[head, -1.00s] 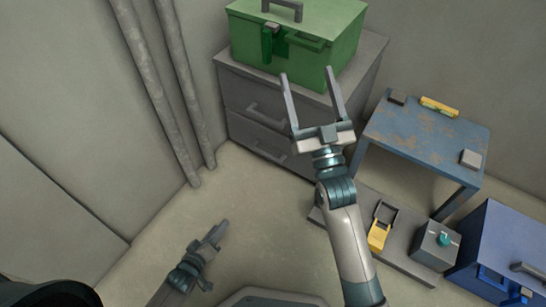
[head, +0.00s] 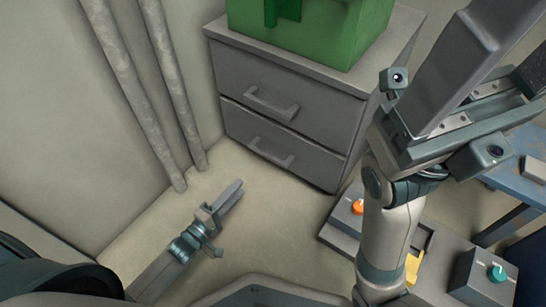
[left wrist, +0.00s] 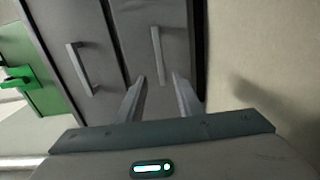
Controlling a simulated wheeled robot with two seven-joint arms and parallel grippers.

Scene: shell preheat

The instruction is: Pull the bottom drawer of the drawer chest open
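The grey drawer chest (head: 310,88) stands against the wall with two drawers shut. Its bottom drawer (head: 315,165) has a bar handle (head: 272,152). My left gripper (head: 238,188) is open and empty, in front of the chest at the lower left, apart from this handle. In the left wrist view the bottom handle (left wrist: 157,55) lies ahead, between the lines of the open fingers (left wrist: 160,80). The top drawer's handle (left wrist: 80,68) is to its left there. My right gripper (head: 485,95) is raised close to the head camera, open and empty, its fingertips out of frame.
A green toolbox (head: 325,30) sits on the chest. Pipes (head: 165,90) run up the wall to the left. At the right are a blue table (head: 515,180) and a low grey base with an orange knob (head: 358,207) and a teal knob (head: 497,272). Floor before the chest is clear.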

